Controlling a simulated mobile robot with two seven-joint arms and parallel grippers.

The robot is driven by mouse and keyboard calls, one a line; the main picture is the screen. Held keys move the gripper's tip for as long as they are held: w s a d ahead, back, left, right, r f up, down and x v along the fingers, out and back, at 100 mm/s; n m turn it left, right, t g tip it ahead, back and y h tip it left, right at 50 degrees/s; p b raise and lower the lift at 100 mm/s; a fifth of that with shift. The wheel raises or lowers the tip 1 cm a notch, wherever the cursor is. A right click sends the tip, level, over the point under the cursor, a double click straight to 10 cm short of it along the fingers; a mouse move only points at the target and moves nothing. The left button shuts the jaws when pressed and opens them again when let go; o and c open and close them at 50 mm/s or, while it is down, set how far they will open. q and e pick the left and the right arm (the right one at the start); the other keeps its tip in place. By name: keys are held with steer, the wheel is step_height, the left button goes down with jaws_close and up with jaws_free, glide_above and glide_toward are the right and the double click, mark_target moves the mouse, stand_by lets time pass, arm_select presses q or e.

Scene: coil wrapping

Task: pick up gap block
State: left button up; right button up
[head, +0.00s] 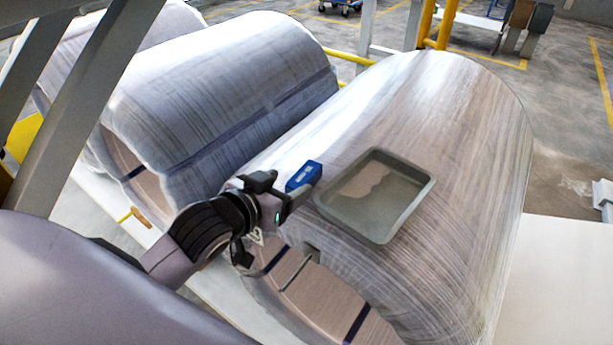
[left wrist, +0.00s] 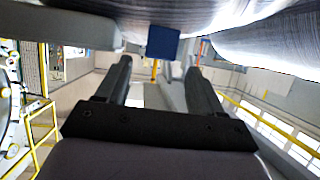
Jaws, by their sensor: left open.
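The gap block, a small blue block (head: 304,175), sits on top of the wrapped coil (head: 455,110), just left of a grey tray. My left gripper (head: 292,196) is beside the block on its near side, with its jaws apart and empty. In the left wrist view the blue block (left wrist: 163,42) shows beyond the two open fingertips (left wrist: 160,68), roughly centred between them. Whether a finger touches the block cannot be told. My right gripper is not in view.
The shallow grey tray (head: 335,205) lies on the coil close to the right of the block. A second wrapped coil (head: 225,95) stands to the left, with a narrow gap between the coils. Grey slanted posts (head: 85,95) cross the upper left.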

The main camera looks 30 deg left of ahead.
mark_target(302, 176)
arm_select(q)
steer(key=shift+p+x, duration=0.4)
steer(key=shift+x, duration=3.05)
steer(key=shift+r, duration=0.2)
steer(key=c, duration=1.1)
